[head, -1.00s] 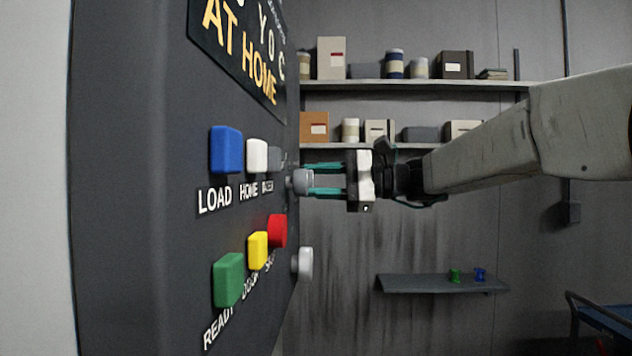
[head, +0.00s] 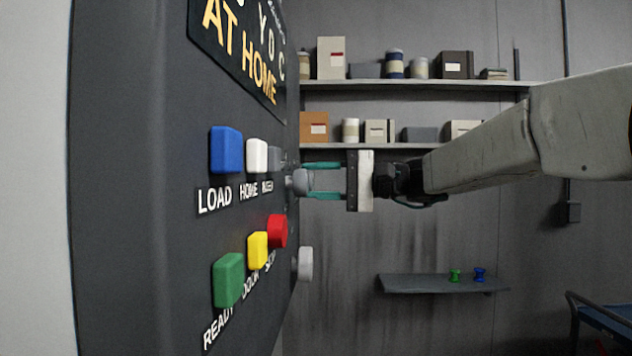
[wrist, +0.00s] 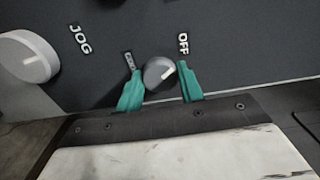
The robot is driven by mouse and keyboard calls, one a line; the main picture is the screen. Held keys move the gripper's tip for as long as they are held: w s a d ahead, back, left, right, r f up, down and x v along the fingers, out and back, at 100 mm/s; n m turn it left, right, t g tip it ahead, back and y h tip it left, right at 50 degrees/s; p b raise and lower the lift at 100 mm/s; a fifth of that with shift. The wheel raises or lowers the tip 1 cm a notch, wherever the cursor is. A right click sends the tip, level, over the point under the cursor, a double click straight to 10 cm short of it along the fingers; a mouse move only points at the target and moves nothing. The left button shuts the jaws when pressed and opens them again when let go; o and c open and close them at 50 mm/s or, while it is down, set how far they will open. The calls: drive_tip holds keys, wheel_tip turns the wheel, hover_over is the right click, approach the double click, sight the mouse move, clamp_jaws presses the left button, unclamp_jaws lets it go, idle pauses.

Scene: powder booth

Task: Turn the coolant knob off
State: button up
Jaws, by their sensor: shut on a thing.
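The coolant knob (head: 299,182) is a small round grey knob on the dark panel's far part. In the wrist view the knob (wrist: 157,77) has a pale pointer mark aimed up and right, roughly toward the OFF label (wrist: 183,44). Another small label (wrist: 129,61) is partly hidden by the left finger. My gripper (head: 312,181) has its teal fingers shut on the knob, one on each side, as the wrist view also shows (wrist: 159,80).
A paler knob (wrist: 28,57) beside the JOG label sits left in the wrist view. The panel (head: 130,220) carries blue (head: 225,150), white, red, yellow and green buttons near my gripper. Shelves (head: 420,85) with boxes and a small ledge (head: 430,284) are behind.

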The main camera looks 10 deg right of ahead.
idle(0.4)
drive_tip(key=o, duration=1)
drive_tip(key=shift+d, duration=0.1)
drive_tip(key=d, duration=0.2)
drive_tip(key=s+d, duration=0.1)
drive_tip(key=d, duration=0.4)
drive_tip(key=shift+s+d, duration=0.25)
drive_tip(key=shift+d, duration=0.05)
drive_tip(key=s+d+f+m+g+h, duration=0.1)
drive_tip(key=s+f+h, duration=0.4)
drive_tip(key=f, duration=0.5)
drive_tip(key=s+d+f+m+g+h, duration=0.1)
drive_tip(key=s+f+h, duration=0.2)
drive_tip(key=s+f, duration=0.5)
drive_tip(key=s+d+f+n+h, duration=0.1)
drive_tip(key=s+d+f+h, duration=0.1)
drive_tip(key=s, duration=0.4)
drive_tip(key=s+d+f+n+h, duration=0.1)
drive_tip(key=s+d+f+h, duration=0.2)
drive_tip(key=s+f, duration=0.3)
drive_tip(key=s+d+f+n+h, duration=0.1)
drive_tip(key=s+d+f+h, duration=0.2)
drive_tip(key=s, duration=0.5)
drive_tip(key=shift+d+f+n+h, duration=0.2)
drive_tip(key=shift+f+n+h, duration=0.2)
drive_tip(key=shift+f+h, duration=0.4)
